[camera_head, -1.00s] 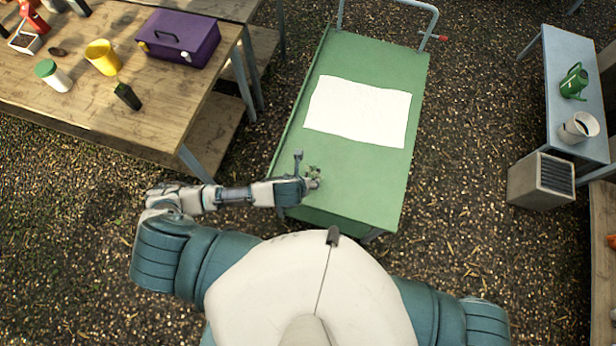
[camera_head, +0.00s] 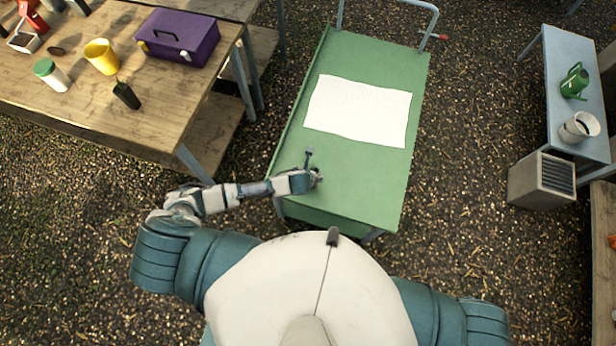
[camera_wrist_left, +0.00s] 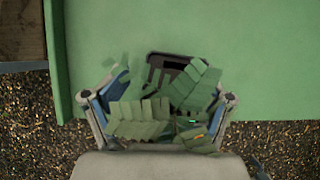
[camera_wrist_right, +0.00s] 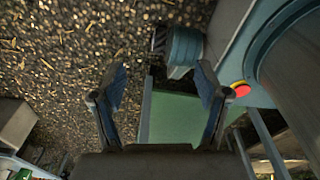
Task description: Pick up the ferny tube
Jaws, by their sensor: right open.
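The ferny tube shows in the left wrist view as flat green fronds (camera_wrist_left: 140,122) around a dark tube rim (camera_wrist_left: 172,62), over the green trolley top. My left gripper (camera_wrist_left: 168,90) has its blue-padded fingers on either side of the fronds. The fingers look spread and apart from the rim, though leaves hide parts of them. In the head view my left gripper (camera_head: 316,174) is low over the near part of the trolley and mostly hides the plant. My right gripper (camera_wrist_right: 162,75) is open and empty, seen only in its own wrist view.
The green trolley (camera_head: 345,175) carries a white sheet (camera_head: 358,110). A grey bench (camera_head: 570,65) stands right.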

